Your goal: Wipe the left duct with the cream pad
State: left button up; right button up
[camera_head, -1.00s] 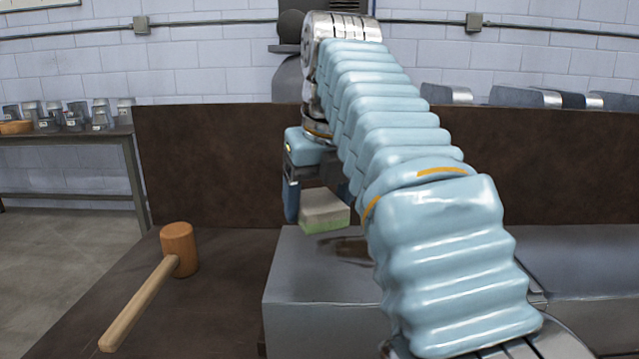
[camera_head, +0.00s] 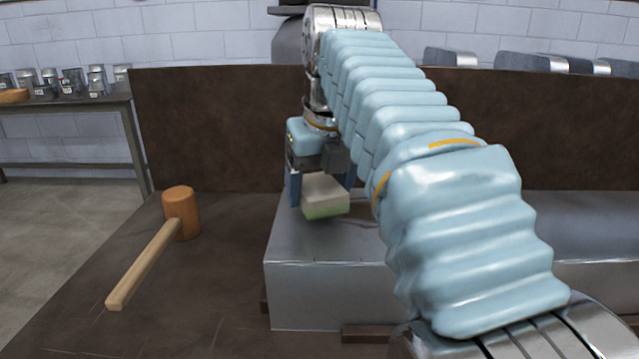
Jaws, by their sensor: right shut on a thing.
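The cream pad (camera_head: 325,194), a block with a cream top and a green lower layer, is held in my right gripper (camera_head: 322,192), which is shut on it and points down. The left duct (camera_head: 318,291), a grey sheet-metal box, lies on the brown bench below. The pad is over the left part of the duct's top; I cannot tell whether it touches. My right arm, in a pale blue ribbed sleeve, hides part of the duct's right side. My left gripper is not in view.
A wooden mallet (camera_head: 168,238) lies on the bench (camera_head: 215,270) left of the duct. A brown upright panel (camera_head: 220,130) stands behind. More grey ducts (camera_head: 530,58) show beyond it. A side table (camera_head: 60,108) with small metal parts stands at the far left.

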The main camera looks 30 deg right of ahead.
jog(key=shift+f+b, duration=0.6)
jog(key=shift+f, duration=0.4)
